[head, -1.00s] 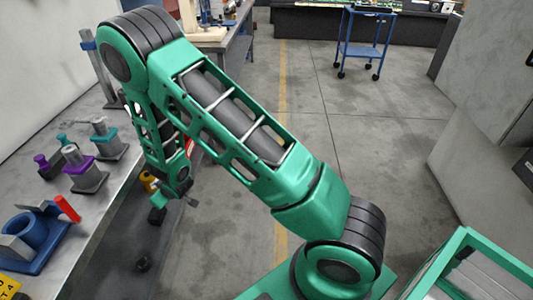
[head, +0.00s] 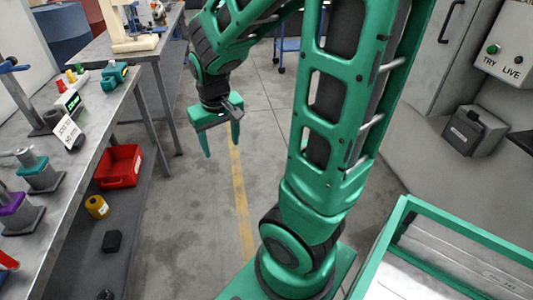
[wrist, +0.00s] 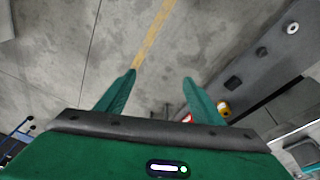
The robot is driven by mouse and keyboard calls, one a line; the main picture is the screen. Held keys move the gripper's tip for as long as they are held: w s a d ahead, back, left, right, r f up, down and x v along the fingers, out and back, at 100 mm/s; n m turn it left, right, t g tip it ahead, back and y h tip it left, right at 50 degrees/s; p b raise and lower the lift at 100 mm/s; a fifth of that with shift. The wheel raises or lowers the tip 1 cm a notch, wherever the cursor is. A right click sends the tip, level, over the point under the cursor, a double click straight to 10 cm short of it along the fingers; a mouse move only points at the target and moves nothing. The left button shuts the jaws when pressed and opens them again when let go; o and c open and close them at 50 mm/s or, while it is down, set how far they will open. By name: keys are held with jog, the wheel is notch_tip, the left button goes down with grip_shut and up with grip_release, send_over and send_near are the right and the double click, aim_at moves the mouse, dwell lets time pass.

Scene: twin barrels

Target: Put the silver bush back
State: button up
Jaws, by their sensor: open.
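My gripper (head: 221,146) is open and empty, pointing down over the bare floor right of the workbench. Its two green fingers also show spread apart in the wrist view (wrist: 160,78). In the wrist view, a small pale silver ring (wrist: 292,27) lies on the grey lower shelf (wrist: 268,68), apart from the fingers; it may be the silver bush, but I cannot be sure.
The lower shelf holds a red bin (head: 119,166), a yellow cylinder (head: 97,207) and a black block (head: 112,241). A green-framed tray (head: 400,225) is at the lower right. The floor between is clear.

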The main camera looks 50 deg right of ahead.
jog(key=s+r+m+g, duration=0.1)
jog(key=s+r, duration=0.1)
jog(key=s, duration=0.6)
jog(key=s+r+m+y, duration=0.1)
jog(key=s+r, duration=0.1)
jog(key=s, duration=0.7)
jog(key=shift+d+r+m+g+y, duration=0.3)
jog(key=shift+r+m+g, duration=0.05)
jog(key=shift+m+g, duration=0.05)
